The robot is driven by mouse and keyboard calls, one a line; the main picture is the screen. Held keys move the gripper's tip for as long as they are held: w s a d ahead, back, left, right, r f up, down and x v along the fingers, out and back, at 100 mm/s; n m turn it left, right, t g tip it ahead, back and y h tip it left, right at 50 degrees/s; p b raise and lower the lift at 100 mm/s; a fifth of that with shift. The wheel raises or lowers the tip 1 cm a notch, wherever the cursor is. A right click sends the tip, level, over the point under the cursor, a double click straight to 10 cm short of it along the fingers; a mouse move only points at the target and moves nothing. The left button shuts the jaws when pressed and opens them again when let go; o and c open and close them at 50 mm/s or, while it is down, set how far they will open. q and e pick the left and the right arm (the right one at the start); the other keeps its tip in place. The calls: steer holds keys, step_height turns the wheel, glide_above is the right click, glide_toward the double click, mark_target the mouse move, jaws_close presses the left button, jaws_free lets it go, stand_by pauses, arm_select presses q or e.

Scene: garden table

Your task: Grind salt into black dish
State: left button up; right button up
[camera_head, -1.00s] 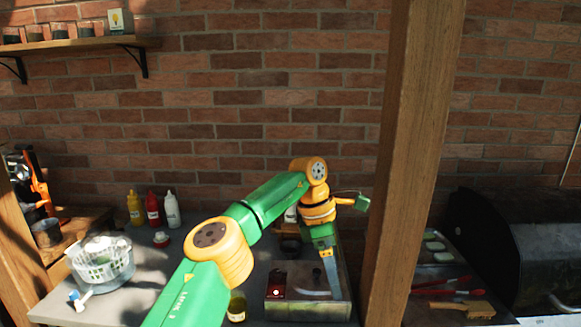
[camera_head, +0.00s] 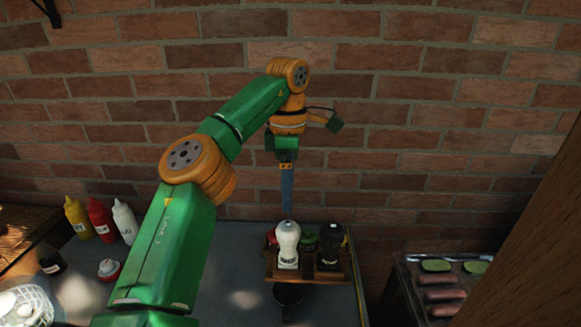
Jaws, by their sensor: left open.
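A white grinder (camera_head: 288,243) with a label stands upright in a wooden rack (camera_head: 308,273) near the wall. A dark grinder (camera_head: 330,246) stands to its right in the same rack. A dark round dish (camera_head: 287,295), likely the black dish, sits just in front of the rack, partly under its front edge in the picture. My left gripper (camera_head: 287,205) points down, open and empty, above and apparently behind the white grinder's top. It shows edge-on, so the gap between its fingers is hidden. My right gripper is out of view.
Yellow (camera_head: 79,218), red (camera_head: 103,219) and white (camera_head: 125,222) bottles stand at the left. A red-and-white jar (camera_head: 109,269) and a white basket (camera_head: 25,305) are nearer. A food tray (camera_head: 437,285) and wooden post (camera_head: 525,240) are at right. The brick wall is close behind.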

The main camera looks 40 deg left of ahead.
mark_target(288, 225)
arm_select(q)
steer(key=shift+s+d+f, duration=0.75)
steer(key=shift+s+f, duration=0.15)
steer(key=f, duration=0.2)
steer(key=f+b, duration=0.1)
steer(key=f, duration=0.2)
steer(key=shift+w+a+f+b, duration=0.3)
steer(key=shift+w+a, duration=0.05)
steer(key=shift+w, duration=0.05)
steer(key=shift+s+d+f+b, duration=0.1)
steer(key=shift+f+b, duration=0.15)
steer(key=shift+f, duration=0.15)
steer(key=shift+s+d+f+b, duration=0.1)
steer(key=shift+f+b, duration=0.15)
steer(key=shift+f, duration=0.15)
steer(key=shift+w+f, duration=0.1)
steer(key=shift+f, duration=0.1)
steer(key=shift+a, duration=0.1)
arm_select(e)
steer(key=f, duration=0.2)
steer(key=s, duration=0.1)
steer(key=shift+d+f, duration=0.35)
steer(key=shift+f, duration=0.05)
